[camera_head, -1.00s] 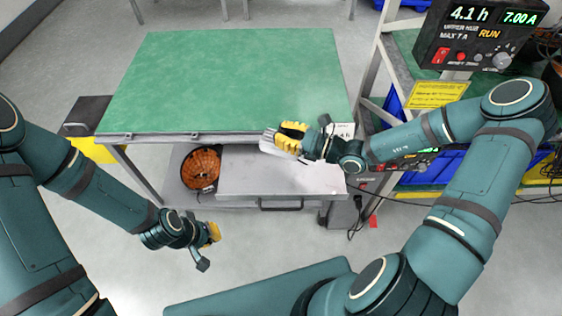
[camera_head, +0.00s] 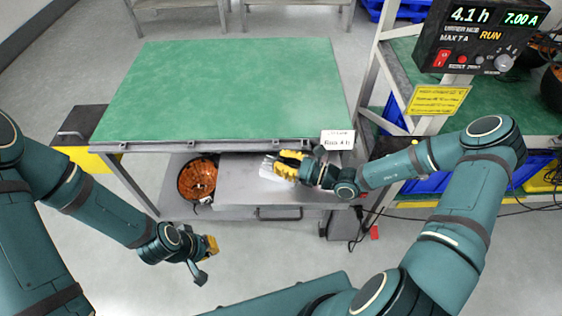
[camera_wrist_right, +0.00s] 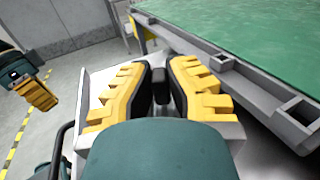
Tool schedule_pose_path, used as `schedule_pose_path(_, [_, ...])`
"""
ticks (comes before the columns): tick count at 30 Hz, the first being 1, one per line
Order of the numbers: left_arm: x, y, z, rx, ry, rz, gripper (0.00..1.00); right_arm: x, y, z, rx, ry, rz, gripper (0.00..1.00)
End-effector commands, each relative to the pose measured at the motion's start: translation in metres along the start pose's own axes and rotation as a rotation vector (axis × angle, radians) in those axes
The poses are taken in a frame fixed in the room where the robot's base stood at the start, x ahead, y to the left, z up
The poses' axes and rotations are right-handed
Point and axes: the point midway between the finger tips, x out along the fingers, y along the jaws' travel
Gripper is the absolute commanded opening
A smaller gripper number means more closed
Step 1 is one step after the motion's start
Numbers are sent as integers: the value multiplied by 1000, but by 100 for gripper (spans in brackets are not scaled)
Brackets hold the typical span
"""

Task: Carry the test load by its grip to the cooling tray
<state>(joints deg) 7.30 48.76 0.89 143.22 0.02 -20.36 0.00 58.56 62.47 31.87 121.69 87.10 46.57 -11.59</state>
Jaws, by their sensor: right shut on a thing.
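My right gripper (camera_head: 284,164) is shut on the dark grip (camera_wrist_right: 160,87) of a silvery block that I take for the test load (camera_head: 272,171). In the right wrist view its yellow fingers close on the grip from both sides, and pale metal shows past them. The load is in front of the green table's front edge, over a flat grey metal surface with a front handle (camera_head: 240,190), perhaps the cooling tray. I cannot tell whether they touch. My left gripper (camera_head: 211,246) hangs low over the floor at left, its jaw opening unclear; it also shows in the wrist view (camera_wrist_right: 38,93).
The green table top (camera_head: 230,90) is bare. An orange round item (camera_head: 199,180) sits on the lower shelf beside the grey surface. At right is a shelf with a display unit (camera_head: 478,38).

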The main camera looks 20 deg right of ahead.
Motion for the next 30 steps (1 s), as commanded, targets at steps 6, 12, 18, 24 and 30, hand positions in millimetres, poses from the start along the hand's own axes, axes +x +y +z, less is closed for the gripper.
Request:
schedule_pose_path(6, [0,0,0,0,0,0,0,0,0,-3,0,0,0,34])
schedule_pose_path(12, [0,0,0,0,0,0,0,0,0,-3,0,0,0,34])
schedule_pose_path(18, [-1,1,0,0,-1,0,0,-6,-1,1,-1,2,-2,34])
schedule_pose_path(24, [-7,3,1,-1,-3,0,0,-42,-2,1,-1,4,-5,34])
schedule_pose_path(30, [-12,5,1,-1,-6,0,0,-83,-1,1,0,3,-4,34])
